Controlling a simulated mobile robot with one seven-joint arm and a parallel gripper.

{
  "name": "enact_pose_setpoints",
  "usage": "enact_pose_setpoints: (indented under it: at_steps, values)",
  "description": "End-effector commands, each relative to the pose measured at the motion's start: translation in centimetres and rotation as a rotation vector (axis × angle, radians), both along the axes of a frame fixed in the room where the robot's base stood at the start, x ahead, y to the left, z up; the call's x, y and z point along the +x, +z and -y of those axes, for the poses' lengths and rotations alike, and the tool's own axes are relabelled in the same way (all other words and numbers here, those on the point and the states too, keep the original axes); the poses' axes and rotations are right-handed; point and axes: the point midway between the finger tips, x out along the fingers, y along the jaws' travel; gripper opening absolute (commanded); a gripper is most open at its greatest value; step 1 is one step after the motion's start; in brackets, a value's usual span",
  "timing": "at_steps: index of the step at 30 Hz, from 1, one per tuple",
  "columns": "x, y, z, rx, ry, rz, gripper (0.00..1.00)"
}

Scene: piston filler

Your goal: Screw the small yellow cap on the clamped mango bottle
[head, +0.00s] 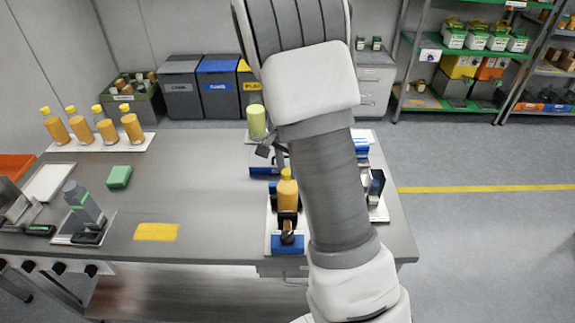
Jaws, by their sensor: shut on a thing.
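An orange mango bottle (288,194) stands upright in a black clamp (287,222) on a blue-and-white base near the front of the table, just left of my arm. Its narrow top is yellow. I cannot tell at this size whether that is a cap on the neck. My arm rises through the middle of the head view and covers the space right of the bottle.
A pale green cylinder (256,121) stands behind the clamp among partly hidden equipment. Several orange bottles (105,127) line a white mat at left. The table's middle is clear.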

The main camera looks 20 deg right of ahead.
Motion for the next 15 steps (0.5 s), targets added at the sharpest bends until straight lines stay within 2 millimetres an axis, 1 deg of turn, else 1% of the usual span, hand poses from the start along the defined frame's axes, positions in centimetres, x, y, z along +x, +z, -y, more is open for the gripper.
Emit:
enact_pose_setpoints:
  at_steps: [3,4,8,9,15]
  values:
    - [0.00,-0.03,-0.01,0.000,0.001,0.000,0.00]
    - [0.00,-0.03,0.00,0.000,0.002,0.000,0.42]
    - [0.00,-0.02,0.00,0.000,0.003,0.000,0.66]
    - [0.00,-0.02,0.00,0.000,0.003,0.000,0.73]
    - [0.00,-0.02,0.00,0.000,0.004,0.000,0.74]
